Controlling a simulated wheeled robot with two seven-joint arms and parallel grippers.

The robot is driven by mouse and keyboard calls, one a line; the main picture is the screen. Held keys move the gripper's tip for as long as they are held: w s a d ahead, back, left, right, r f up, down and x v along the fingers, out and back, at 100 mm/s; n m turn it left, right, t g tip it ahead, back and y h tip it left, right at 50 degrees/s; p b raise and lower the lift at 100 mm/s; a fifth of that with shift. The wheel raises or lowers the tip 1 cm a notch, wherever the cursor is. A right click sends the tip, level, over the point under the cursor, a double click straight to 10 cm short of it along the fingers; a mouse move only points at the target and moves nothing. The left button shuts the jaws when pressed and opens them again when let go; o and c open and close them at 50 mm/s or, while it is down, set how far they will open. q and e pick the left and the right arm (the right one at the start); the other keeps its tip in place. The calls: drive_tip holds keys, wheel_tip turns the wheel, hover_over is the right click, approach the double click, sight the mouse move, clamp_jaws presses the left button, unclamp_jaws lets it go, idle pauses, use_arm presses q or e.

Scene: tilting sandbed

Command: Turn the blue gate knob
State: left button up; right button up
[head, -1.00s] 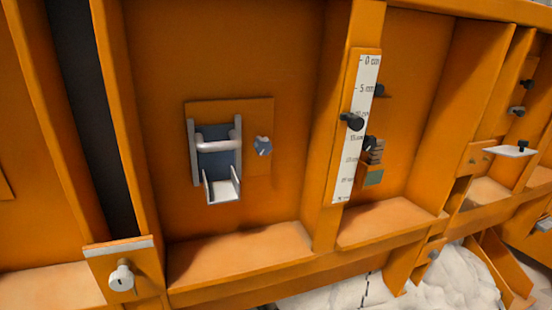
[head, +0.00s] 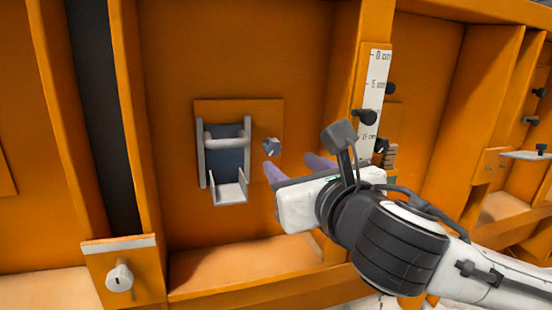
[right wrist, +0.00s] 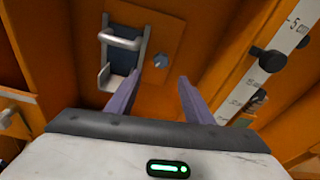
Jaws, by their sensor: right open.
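The blue gate knob (head: 272,147) is a small blue-grey knob on an orange plate (head: 262,112), just right of the gate. The gate (head: 224,160) has a dark blue panel, a pale crossbar and a metal chute below. My right gripper (head: 293,166) is open and empty, its purple fingers just below and right of the knob in the head view. In the right wrist view the knob (right wrist: 160,60) lies beyond the fingertips (right wrist: 160,82), roughly between them and apart from them. My left gripper is in neither view.
A white scale strip (head: 372,85) with a black knob (head: 366,117) is on the post to the right. A silver knob (head: 120,278) sits on a bracket at lower left. An orange ledge (head: 240,262) runs below the gate. The panel around the gate is clear.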

sight(274, 151)
drive_tip(key=x, duration=1)
drive_tip(key=shift+w+r, duration=0.1)
drive_tip(key=shift+r, duration=0.05)
drive_tip(key=shift+c, duration=0.4)
drive_tip(key=c, duration=1)
drive_tip(key=shift+o, duration=0.2)
